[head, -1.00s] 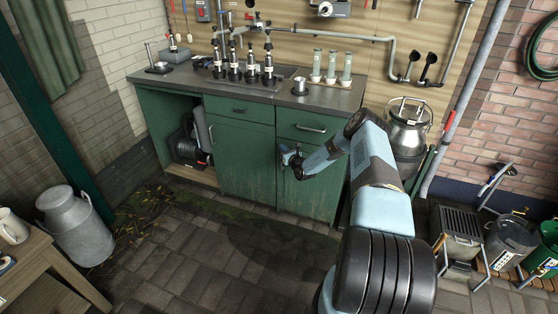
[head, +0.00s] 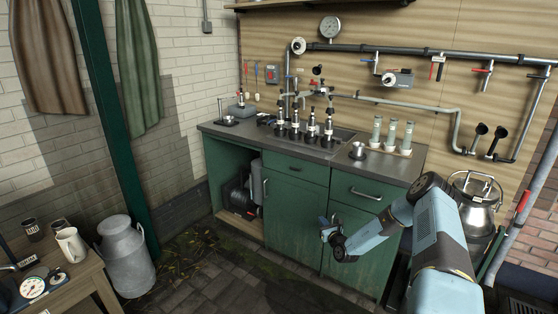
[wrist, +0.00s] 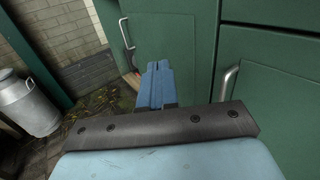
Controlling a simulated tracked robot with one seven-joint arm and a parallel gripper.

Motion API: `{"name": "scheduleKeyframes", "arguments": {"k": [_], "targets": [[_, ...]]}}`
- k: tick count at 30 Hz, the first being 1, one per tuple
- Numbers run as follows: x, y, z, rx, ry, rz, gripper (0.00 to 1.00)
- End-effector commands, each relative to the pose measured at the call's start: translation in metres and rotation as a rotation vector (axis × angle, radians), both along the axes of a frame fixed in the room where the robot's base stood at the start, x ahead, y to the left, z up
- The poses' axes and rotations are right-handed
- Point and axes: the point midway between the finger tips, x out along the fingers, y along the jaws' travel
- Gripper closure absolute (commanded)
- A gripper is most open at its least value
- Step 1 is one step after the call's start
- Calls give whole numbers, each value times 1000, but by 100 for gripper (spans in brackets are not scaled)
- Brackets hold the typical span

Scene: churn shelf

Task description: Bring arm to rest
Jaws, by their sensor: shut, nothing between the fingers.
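My gripper (head: 326,228) is in front of the green cabinet (head: 292,205), near its door and drawer fronts. In the wrist view the two blue fingers (wrist: 155,85) are together, with nothing between them. They point down past the cabinet front. My arm comes in from the lower right of the head view and bends at the elbow. I cannot tell whether the gripper touches the cabinet.
A metal churn (head: 126,258) stands on the paving at left, beside a wooden table (head: 80,290) with a jug (head: 71,244). Another churn (head: 476,205) stands right of the cabinet. The worktop (head: 230,132) carries several milking fittings. The cabinet's left bay is open.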

Motion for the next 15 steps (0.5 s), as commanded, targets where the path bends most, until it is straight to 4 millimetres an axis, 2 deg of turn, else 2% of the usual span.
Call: {"name": "scheduleKeyframes", "arguments": {"k": [8,15], "targets": [[3,46,100,-147,-118,245,100],[-14,88,180,-297,-208,469,100]]}}
